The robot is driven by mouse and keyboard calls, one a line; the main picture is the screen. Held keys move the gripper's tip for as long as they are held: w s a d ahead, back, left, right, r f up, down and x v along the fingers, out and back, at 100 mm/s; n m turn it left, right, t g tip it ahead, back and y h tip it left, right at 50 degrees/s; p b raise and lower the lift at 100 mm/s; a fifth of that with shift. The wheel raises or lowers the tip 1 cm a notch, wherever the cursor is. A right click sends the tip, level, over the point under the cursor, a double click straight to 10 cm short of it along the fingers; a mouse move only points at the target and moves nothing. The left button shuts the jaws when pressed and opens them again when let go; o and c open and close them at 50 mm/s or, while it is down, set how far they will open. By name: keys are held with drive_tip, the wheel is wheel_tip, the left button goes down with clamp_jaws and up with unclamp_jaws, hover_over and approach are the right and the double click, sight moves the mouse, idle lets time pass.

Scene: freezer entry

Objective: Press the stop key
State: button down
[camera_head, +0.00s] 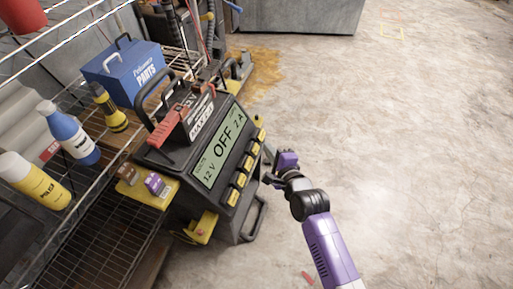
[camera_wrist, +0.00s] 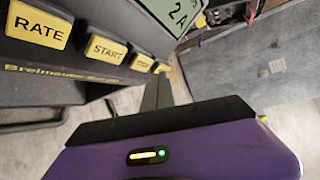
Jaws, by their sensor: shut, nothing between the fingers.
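The battery charger (camera_head: 195,150) is a dark box with a green display (camera_head: 220,146) reading "12 V OFF 2 A". A row of yellow keys (camera_head: 240,180) runs below the display. In the wrist view the keys RATE (camera_wrist: 38,25) and START (camera_wrist: 105,49) are legible. Beyond START is a smaller yellow key (camera_wrist: 143,63) whose label is too small to read, so I cannot confirm that it is the stop key. My gripper (camera_head: 268,155) is shut and empty, just right of the key row in the head view. I see no clear contact with a key.
Red and black clamps sit on the charger. The concrete floor (camera_head: 400,150) on the right is mostly clear.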

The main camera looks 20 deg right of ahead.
drive_tip(key=s+d+r, duration=0.2)
drive_tip(key=shift+d+r+p, duration=0.1)
drive_tip(key=shift+d+p, duration=0.25)
drive_tip(key=shift+d, duration=0.05)
idle(0.8)
